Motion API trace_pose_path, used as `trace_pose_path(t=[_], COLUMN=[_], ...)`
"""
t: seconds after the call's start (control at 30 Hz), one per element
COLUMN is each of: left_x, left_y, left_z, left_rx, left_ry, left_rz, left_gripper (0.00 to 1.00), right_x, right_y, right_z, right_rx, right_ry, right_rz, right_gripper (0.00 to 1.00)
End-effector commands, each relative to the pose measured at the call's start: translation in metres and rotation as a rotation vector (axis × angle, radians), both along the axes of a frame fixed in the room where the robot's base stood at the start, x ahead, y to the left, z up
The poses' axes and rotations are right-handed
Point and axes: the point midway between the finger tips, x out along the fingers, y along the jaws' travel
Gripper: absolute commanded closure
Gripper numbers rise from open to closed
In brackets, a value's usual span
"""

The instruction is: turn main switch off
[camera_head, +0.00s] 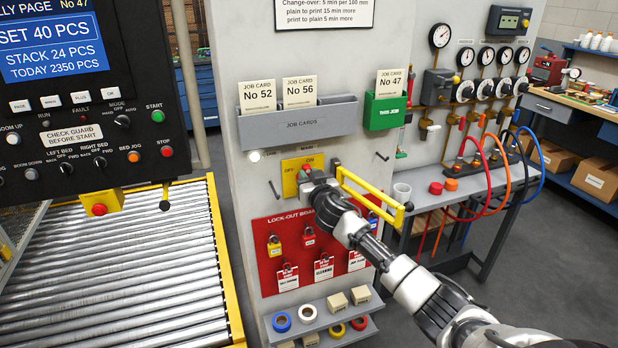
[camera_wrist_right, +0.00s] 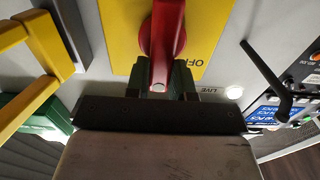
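The main switch has a yellow plate (camera_head: 290,182) on the grey cabinet face, and its red handle (camera_wrist_right: 163,45) shows in the right wrist view. The plate (camera_wrist_right: 212,30) carries the word OFF along one side there. My right gripper (camera_head: 306,174) is at the switch and covers much of it in the head view. In the wrist view my right gripper's fingers (camera_wrist_right: 168,82) stand close together on both sides of the handle's end and look shut on it. The handle points away from the OFF word. My left gripper is out of view.
A yellow guard bar (camera_head: 372,198) sticks out just right of my right gripper. The red lock-out board (camera_head: 265,235) with padlocks and tags is below. A grey job card holder (camera_head: 290,127) is above. A lit white lamp (camera_head: 254,156) is left of the switch.

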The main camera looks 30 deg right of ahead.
Motion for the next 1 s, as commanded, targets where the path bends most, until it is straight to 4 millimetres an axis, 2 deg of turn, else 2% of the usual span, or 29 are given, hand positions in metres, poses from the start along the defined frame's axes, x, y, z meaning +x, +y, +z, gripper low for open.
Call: trace_pose_path(t=[0.03, 0.1, 0.13, 0.57, 1.0], left_x=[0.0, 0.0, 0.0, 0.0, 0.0], left_y=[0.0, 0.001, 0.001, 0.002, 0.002], left_z=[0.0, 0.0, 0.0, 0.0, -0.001], left_rx=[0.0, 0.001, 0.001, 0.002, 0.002], left_ry=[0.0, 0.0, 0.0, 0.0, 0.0], left_rz=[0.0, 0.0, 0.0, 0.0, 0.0], left_gripper=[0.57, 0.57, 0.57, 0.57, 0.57], right_x=[0.0, 0.0, 0.0, 0.001, 0.003], right_y=[0.0, 0.0, 0.0, 0.003, 0.012], right_z=[0.0, 0.0, 0.0, 0.0, -0.003], right_rx=[0.0, 0.0, 0.0, -0.103, -0.475], right_ry=[0.0, 0.0, 0.0, 0.025, 0.113], right_rz=[0.0, 0.0, 0.0, 0.0, 0.001], right_gripper=[0.88, 0.99, 1.0, 1.0, 1.0])
